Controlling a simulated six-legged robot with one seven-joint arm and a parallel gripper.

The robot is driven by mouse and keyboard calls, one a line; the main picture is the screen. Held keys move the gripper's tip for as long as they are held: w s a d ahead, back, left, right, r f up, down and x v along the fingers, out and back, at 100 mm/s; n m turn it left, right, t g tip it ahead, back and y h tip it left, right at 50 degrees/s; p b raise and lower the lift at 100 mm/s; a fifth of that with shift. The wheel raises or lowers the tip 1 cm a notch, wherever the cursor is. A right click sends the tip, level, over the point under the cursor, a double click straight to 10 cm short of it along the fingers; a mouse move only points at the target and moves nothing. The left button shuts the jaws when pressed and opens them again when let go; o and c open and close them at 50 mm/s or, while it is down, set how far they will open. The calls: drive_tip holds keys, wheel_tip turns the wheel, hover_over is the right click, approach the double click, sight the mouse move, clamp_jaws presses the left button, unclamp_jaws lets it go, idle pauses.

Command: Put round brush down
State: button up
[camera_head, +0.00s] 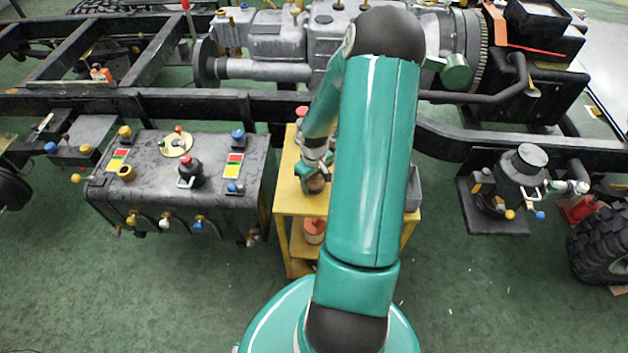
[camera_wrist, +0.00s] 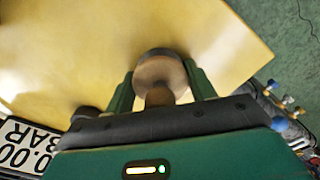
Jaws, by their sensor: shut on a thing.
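The round brush (camera_wrist: 161,72) shows in the wrist view as a round, brownish, wood-coloured piece with a darker rim. My gripper (camera_wrist: 160,90) has its two green fingers closed on either side of it. In the head view my gripper (camera_head: 316,172) is above the top of the yellow cart (camera_head: 288,199), and part of the brush (camera_head: 316,184) shows below the fingers. The yellow top (camera_wrist: 90,50) fills most of the wrist view beneath the brush. I cannot tell whether the brush touches it. My arm hides much of the cart in the head view.
A reddish round container (camera_head: 314,228) stands on the cart's lower shelf. A grey box (camera_head: 413,188) is at the cart's right. A dark tank (camera_head: 140,190) with valves is left of the cart. The black chassis rail (camera_head: 225,104) runs behind. A "0.00 BAR" display (camera_wrist: 25,145) is at left.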

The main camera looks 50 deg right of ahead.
drive_tip(key=shift+f, duration=0.15)
drive_tip(key=o, duration=1)
drive_tip(key=shift+o, duration=0.2)
wheel_tip(320, 180, up, 12)
drive_tip(key=shift+w+r, duration=0.1)
drive_tip(key=shift+r, duration=0.15)
drive_tip(key=w+a+r+t+h, duration=0.1)
drive_tip(key=a+r+t+h, duration=0.1)
drive_tip(key=a+r, duration=1.35)
drive_tip(key=s+a+r+t+y, duration=0.1)
drive_tip(key=s+a+r, duration=0.3)
drive_tip(key=a, duration=0.3)
drive_tip(key=s+a+r+n+t+y, duration=0.1)
drive_tip(key=s+a+r+t, duration=0.1)
drive_tip(key=s+a+r, duration=0.3)
drive_tip(key=a, duration=0.3)
drive_tip(key=shift+a+r+t, duration=0.2)
drive_tip(key=shift+r+t, duration=0.1)
drive_tip(key=shift+r, duration=0.1)
